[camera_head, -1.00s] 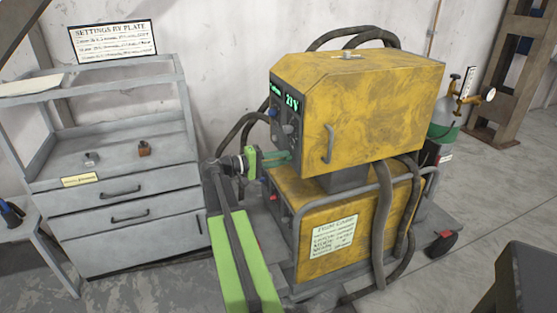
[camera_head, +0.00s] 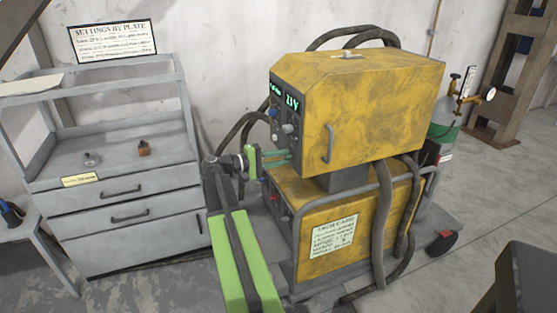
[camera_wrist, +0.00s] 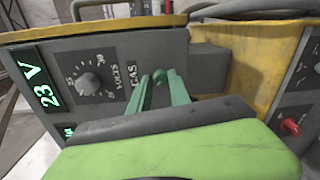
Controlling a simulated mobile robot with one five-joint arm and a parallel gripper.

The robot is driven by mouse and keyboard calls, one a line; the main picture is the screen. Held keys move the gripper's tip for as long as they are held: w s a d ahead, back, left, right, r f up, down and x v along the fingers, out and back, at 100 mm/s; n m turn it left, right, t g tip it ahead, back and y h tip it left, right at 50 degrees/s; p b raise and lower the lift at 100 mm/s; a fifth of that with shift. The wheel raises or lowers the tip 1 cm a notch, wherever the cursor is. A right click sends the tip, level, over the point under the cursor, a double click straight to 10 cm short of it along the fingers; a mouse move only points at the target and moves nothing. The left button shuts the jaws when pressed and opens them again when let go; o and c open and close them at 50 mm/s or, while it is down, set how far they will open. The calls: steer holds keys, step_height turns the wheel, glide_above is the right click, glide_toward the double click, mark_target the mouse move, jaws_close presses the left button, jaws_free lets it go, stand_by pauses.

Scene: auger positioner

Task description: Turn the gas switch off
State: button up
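The yellow welding machine (camera_head: 375,105) has a dark front panel with a lit 23 V display (camera_wrist: 42,87). Its volts knob (camera_wrist: 88,84) and the GAS label (camera_wrist: 135,80) show in the wrist view. My gripper (camera_wrist: 160,82) reaches to the panel just beside the GAS label. Its two green fingers stand a little apart, with a narrow gap. A small grey shape shows between the tips; I cannot tell if it is the gas switch or if the fingers touch it. The switch's position is not readable. In the head view my gripper (camera_head: 285,157) is at the panel's lower part.
A lower yellow unit (camera_head: 325,240) has a red control (camera_wrist: 290,127). Hoses (camera_head: 383,225) hang in front of it. A gas cylinder (camera_head: 444,112) stands behind at right. A grey drawer cabinet (camera_head: 140,225) stands at left, with a settings plate (camera_head: 113,42) above.

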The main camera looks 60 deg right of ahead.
steer(key=o, duration=0.3)
steer(key=p+v, duration=0.1)
steer(key=v, duration=1.6)
steer(key=shift+w+a, duration=0.1)
